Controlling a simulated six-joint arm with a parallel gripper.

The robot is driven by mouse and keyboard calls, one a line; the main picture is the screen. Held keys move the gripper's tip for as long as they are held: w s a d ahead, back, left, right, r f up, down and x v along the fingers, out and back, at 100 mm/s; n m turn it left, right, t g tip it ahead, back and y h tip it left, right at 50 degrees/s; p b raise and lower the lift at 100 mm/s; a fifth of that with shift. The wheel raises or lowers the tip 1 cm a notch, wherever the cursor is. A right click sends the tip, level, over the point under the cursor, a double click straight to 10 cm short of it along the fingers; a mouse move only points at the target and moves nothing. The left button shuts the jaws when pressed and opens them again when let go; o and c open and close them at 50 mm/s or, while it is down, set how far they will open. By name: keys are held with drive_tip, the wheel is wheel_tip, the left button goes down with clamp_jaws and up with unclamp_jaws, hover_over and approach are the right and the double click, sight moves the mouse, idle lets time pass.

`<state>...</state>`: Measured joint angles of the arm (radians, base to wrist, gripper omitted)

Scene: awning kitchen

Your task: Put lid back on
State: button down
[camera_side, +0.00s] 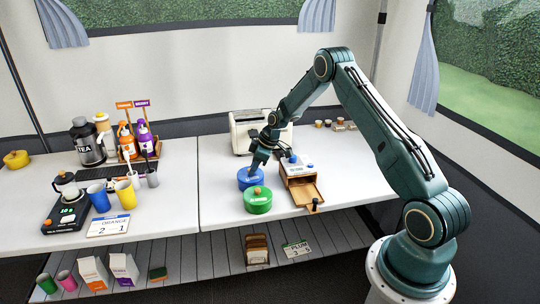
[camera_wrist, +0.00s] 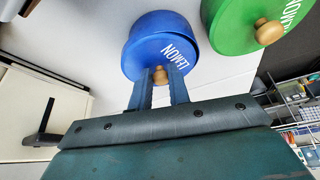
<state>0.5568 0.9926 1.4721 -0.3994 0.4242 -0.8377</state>
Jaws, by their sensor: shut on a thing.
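A round blue tin (camera_side: 250,184) stands on the white table, just behind a green tin (camera_side: 258,203). Its blue lid (camera_wrist: 158,50), lettered LEMON, lies over the tin's mouth and looks slightly offset from the tin's wall (camera_wrist: 160,20) in the wrist view. I cannot tell whether it is fully seated. My gripper (camera_wrist: 160,78) is shut on the lid's small wooden knob (camera_wrist: 160,74). In the side view my gripper (camera_side: 253,171) reaches down onto the blue tin from above and hides part of the lid.
The green tin has its lid on, with a wooden knob (camera_wrist: 269,32). A wooden box with an open drawer (camera_side: 305,193) stands close on the right. A white toaster (camera_side: 246,132) is behind. The table left of the tins is clear.

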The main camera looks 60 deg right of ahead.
drive_tip(key=shift+s+a+f, duration=0.15)
drive_tip(key=shift+s+f, duration=0.05)
drive_tip(key=c, duration=1.2)
unclamp_jaws()
drive_tip(key=shift+w+r, duration=0.1)
drive_tip(key=shift+c, duration=0.2)
drive_tip(key=shift+o, duration=0.5)
drive_tip(key=o, duration=0.4)
drive_tip(key=shift+r, duration=0.3)
drive_tip(key=shift+r, duration=3.3)
